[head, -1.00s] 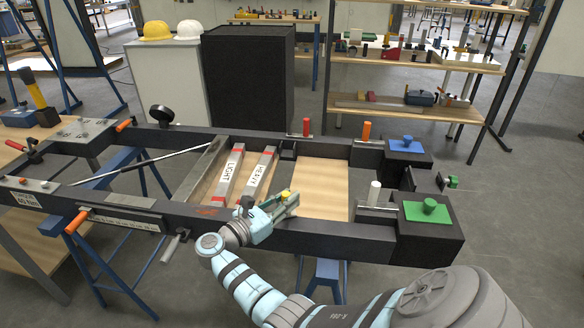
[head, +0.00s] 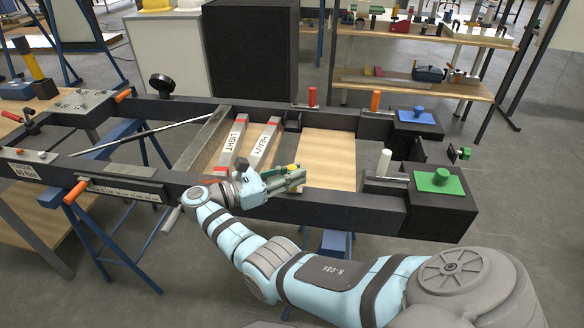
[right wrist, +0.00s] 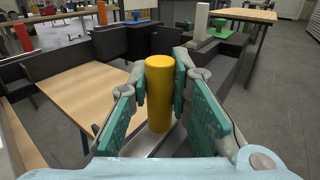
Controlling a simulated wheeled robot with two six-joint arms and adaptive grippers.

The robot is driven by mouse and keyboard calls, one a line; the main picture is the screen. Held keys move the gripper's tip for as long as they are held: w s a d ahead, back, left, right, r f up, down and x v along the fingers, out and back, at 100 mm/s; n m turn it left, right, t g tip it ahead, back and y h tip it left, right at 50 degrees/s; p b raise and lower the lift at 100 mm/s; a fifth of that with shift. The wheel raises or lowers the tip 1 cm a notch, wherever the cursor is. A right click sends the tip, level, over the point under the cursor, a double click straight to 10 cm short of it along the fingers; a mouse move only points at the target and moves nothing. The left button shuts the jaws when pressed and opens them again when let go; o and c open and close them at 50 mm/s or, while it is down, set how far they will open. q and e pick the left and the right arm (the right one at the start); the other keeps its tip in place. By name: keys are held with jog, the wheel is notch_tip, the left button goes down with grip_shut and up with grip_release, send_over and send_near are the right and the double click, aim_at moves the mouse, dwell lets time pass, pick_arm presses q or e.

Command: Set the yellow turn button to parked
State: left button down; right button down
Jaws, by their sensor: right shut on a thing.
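The yellow turn button (right wrist: 160,92) is an upright yellow cylinder above a metal plate (right wrist: 152,140) in the right wrist view. In the head view only a small yellow part of it (head: 292,167) shows at the near beam of the frame. My right gripper (head: 290,178) points right there, its fingers around the button. In the right wrist view its green finger pads (right wrist: 160,100) stand on both sides of the button and are shut on it. The button's base is partly hidden by the fingers. My left gripper is not in view.
Two bars marked LIGHT (head: 233,147) and HEAVY (head: 263,147) lie left of a wooden board (head: 328,158). A white post (head: 384,162), a green knob (head: 441,176), a blue knob (head: 418,113) and red (head: 312,97) and orange (head: 376,100) handles stand on the frame.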

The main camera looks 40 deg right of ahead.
jog(key=shift+f, duration=0.1)
jog(key=c, duration=1.4)
grip_release()
jog(key=shift+c, duration=0.2)
jog(key=shift+r, duration=0.35)
notch_tip(320, 180, up, 10)
jog(key=shift+f, duration=0.25)
jog(key=shift+s+f, duration=0.1)
